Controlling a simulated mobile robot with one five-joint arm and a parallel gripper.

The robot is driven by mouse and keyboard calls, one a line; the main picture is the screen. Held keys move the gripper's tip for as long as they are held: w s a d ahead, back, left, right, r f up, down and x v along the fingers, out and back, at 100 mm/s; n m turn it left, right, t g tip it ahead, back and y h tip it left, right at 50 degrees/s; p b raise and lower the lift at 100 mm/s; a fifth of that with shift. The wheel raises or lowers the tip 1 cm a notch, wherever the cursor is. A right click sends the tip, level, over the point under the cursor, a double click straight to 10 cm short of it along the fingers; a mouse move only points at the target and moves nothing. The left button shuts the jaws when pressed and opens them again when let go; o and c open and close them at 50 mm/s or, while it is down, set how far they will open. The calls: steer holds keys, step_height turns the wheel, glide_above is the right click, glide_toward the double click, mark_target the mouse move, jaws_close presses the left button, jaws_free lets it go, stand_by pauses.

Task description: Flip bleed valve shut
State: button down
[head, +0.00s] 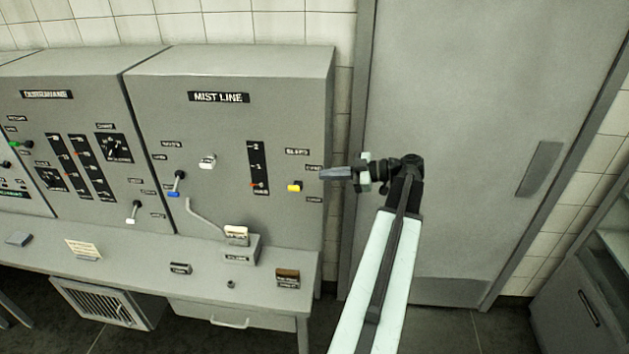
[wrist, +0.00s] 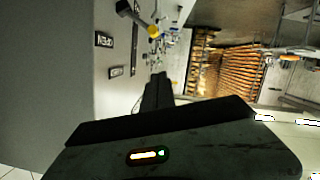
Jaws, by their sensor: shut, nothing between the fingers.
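The bleed valve (head: 295,186) is a small lever with a yellow tip, at the right of the MIST LINE panel, under a BLEED label (head: 297,151). The yellow tip points down and out. My gripper (head: 335,173) is shut and empty, to the right of the lever and slightly higher in the picture, pointing left. In the wrist view the yellow-tipped lever (wrist: 153,31) is beyond my gripper (wrist: 158,80), apart from it.
The MIST LINE panel (head: 220,120) also carries a white knob (head: 207,161), a blue lever (head: 177,183) and a slider (head: 257,168). A grey door (head: 470,120) stands behind my arm.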

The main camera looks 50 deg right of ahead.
steer(key=b, duration=0.2)
glide_above(296, 187)
steer(key=s, duration=0.3)
step_height(296, 187, down, 2)
steer(key=f+b, duration=0.2)
steer(key=w+f+b, duration=0.1)
steer(key=f, duration=0.1)
steer(key=shift+w+d+b, duration=0.1)
steer(key=shift+d+b, duration=0.15)
steer(key=shift+b, duration=0.1)
